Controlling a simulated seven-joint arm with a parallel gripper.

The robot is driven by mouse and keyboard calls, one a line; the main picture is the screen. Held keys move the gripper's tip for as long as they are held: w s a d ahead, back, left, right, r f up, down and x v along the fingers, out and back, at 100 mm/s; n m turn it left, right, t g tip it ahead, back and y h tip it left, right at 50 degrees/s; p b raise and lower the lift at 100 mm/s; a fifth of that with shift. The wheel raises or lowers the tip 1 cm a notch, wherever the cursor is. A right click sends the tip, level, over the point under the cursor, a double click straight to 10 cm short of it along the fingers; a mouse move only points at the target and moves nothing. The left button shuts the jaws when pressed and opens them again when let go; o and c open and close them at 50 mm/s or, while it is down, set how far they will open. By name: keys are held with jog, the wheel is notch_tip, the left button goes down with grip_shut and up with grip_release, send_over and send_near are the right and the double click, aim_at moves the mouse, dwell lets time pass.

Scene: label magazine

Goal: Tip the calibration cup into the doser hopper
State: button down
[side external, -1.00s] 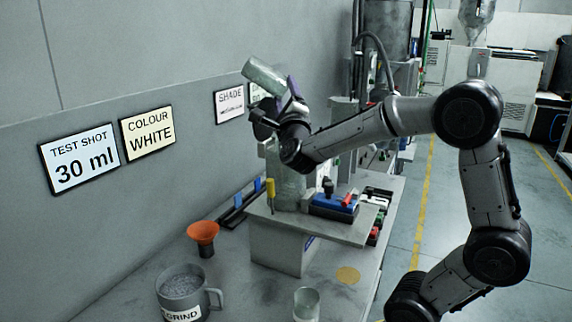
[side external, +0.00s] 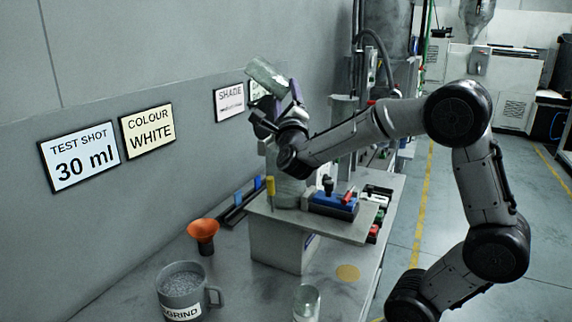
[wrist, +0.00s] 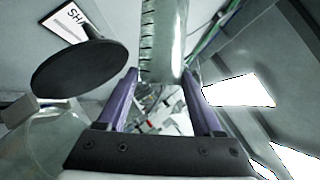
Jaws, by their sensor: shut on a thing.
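The calibration cup (side external: 266,74) is a clear, greenish cylinder, held steeply tilted in the air in the side view. In the wrist view its marked wall (wrist: 163,40) stands between the purple fingers. My gripper (side external: 291,92) is shut on it; the fingers also show in the wrist view (wrist: 163,82). The doser hopper (side external: 288,188) appears to be the pale see-through vessel below my gripper, its top hidden by my wrist. A dark round disc (wrist: 80,68) lies beside the cup in the wrist view. I cannot tell what is in the cup.
A grey mug of granules (side external: 182,284), an orange funnel (side external: 203,231) and a clear cup (side external: 306,303) stand on the bench. A blue device (side external: 333,205) sits beside the hopper. The wall with signs (side external: 78,156) is close on the left.

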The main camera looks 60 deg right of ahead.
jog(key=shift+f+m+g, duration=0.3)
jog(key=shift+f+m, duration=0.05)
jog(key=shift+m, duration=0.15)
jog(key=shift+s+m+g+h+p, duration=0.1)
jog(key=shift+m+g+h+p, duration=0.2)
jog(key=shift+m+h+p, duration=0.35)
dwell(1.0)
